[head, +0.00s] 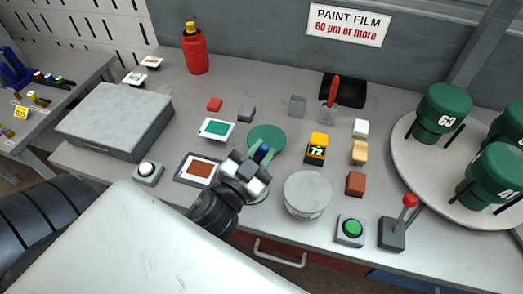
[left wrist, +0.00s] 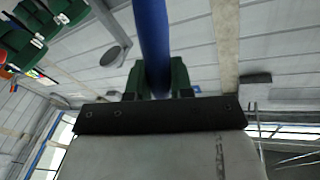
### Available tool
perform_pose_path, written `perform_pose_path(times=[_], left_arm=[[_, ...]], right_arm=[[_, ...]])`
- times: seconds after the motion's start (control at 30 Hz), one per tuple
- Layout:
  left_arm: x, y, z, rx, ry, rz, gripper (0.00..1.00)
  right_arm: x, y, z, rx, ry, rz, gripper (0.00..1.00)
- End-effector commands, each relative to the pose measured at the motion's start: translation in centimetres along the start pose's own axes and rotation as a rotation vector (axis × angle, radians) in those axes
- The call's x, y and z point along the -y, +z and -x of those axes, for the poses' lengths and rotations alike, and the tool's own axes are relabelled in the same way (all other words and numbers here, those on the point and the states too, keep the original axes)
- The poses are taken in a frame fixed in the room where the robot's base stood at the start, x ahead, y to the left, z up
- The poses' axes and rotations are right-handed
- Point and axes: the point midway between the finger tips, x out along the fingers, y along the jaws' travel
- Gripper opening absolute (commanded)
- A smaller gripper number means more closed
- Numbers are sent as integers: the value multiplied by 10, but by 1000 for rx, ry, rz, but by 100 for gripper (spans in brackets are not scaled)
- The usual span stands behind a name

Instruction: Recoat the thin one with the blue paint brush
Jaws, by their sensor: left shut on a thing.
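My left gripper (head: 262,158) is shut on a blue handle (head: 264,151), which looks like the blue paint brush. The handle (left wrist: 152,40) stands between the green fingertips in the left wrist view; its bristles are hidden. The gripper is just in front of a round green surface (head: 266,135), perhaps open paint; I cannot tell whether the brush touches it. My right gripper is not in view.
A yellow gauge (head: 318,142) reads 72. A round white-topped can (head: 307,192), a green button (head: 351,229) and a red-knobbed lever (head: 394,232) stand right of the gripper. The wall sign (head: 347,24) reads "PAINT FILM 60 µm or more". Small blocks surround the gauge.

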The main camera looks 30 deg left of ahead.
Motion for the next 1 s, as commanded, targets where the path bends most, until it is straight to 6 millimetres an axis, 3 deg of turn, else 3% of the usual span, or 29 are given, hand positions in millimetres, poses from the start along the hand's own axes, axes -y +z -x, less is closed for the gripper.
perform_pose_path(times=[1.0], left_arm=[[-3,8,1,1,0,1,0]], right_arm=[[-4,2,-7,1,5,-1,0]])
